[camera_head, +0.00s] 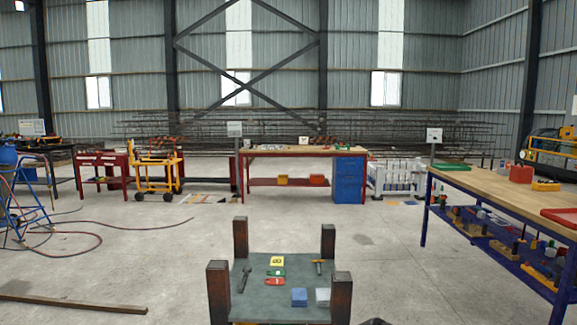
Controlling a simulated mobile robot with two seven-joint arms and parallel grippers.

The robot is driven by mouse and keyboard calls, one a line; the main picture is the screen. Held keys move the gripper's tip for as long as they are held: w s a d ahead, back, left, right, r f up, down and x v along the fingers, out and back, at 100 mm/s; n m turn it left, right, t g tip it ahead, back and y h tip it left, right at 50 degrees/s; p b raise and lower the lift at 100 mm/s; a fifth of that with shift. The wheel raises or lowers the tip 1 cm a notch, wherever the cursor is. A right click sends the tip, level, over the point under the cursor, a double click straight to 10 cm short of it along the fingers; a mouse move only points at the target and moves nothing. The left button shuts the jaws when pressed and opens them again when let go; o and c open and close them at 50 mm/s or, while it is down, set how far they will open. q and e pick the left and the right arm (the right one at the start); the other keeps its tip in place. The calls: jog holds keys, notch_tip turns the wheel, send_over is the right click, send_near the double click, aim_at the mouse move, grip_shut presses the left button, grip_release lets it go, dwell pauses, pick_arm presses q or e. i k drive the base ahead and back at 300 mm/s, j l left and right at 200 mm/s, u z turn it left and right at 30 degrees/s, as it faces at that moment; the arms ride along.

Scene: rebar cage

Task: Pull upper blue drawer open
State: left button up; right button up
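A blue drawer cabinet (349,182) hangs under the right end of a wood-topped workbench with red legs, across the floor ahead. Its upper blue drawer (349,167) appears closed, flush with the front. The handles and the gaps between drawers are too small to make out. Neither of my grippers can be made out in this view.
A low table with dark corner posts (275,285) stands close in front, carrying tools and small blocks. A long workbench (490,185) stands at right, a yellow cart (157,170) at left. A hose (100,226) and a beam (70,303) lie on the floor. Open floor lies between.

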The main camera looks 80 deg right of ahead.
aim_at(344, 164)
jog(key=z, duration=3.05)
jog(key=i+l+z, duration=0.7)
jog(key=i, duration=0.25)
jog(key=i+z, duration=0.35)
jog(key=i, duration=0.15)
jog(key=i+u, duration=0.15)
jog(key=i, duration=0.4)
jog(key=i+l+u, duration=0.1)
jog(key=i, duration=0.45)
jog(key=i+u, duration=0.4)
jog(key=i+l+u, duration=0.15)
jog(key=i+u, duration=0.2)
jog(key=i, duration=0.25)
jog(key=i+u, duration=0.4)
jog(key=i, duration=0.75)
